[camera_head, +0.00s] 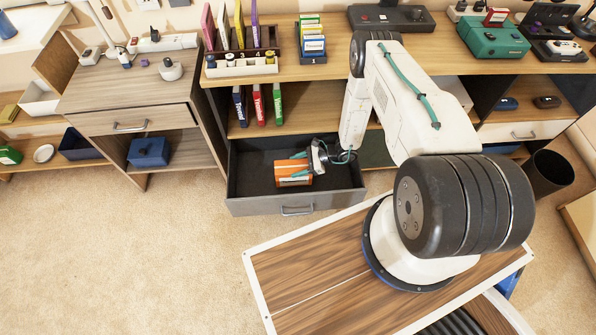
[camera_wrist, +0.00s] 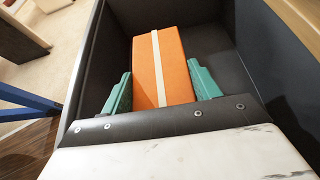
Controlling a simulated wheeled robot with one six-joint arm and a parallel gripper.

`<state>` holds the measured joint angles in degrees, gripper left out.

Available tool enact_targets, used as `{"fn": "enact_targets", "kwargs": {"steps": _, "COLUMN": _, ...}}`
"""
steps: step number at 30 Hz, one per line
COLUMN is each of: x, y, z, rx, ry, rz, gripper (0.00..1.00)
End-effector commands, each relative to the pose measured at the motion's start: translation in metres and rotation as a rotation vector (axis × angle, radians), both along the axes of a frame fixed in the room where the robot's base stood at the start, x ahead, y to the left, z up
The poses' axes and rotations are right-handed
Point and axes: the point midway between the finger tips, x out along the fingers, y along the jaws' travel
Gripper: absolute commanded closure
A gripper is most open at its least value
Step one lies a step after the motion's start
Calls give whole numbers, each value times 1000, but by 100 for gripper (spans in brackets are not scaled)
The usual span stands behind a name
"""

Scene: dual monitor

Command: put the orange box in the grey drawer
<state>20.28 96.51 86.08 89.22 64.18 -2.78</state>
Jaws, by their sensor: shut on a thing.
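The orange box (camera_head: 292,179) has a pale stripe and is inside the open grey drawer (camera_head: 262,206), left of the drawer's middle. In the wrist view the orange box (camera_wrist: 172,82) lies between the two green fingers of my gripper (camera_wrist: 160,78), which is shut on it. My gripper (camera_head: 301,168) reaches down into the drawer in the head view. The drawer's dark inner walls (camera_wrist: 230,25) surround the box. I cannot tell whether the box's underside touches the drawer floor.
Above the drawer is a shelf with red, green and blue upright books (camera_head: 258,104). The desk top holds an organizer (camera_head: 312,42) and a green case (camera_head: 493,38). A wooden cabinet (camera_head: 130,122) stands left. Carpet (camera_head: 150,250) in front is clear.

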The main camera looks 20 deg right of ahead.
Motion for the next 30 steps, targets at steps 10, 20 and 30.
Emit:
{"fn": "enact_targets", "kwargs": {"steps": 10, "x": 0, "y": 0, "z": -41, "rx": 0, "ry": 0, "rz": 1, "gripper": 80}}
{"fn": "enact_targets", "kwargs": {"steps": 20, "x": -1, "y": 0, "z": -44, "rx": 0, "ry": 1, "rz": 0, "gripper": 80}}
{"fn": "enact_targets", "kwargs": {"steps": 30, "x": 0, "y": 0, "z": -44, "rx": 0, "ry": 1, "rz": 0, "gripper": 17}}
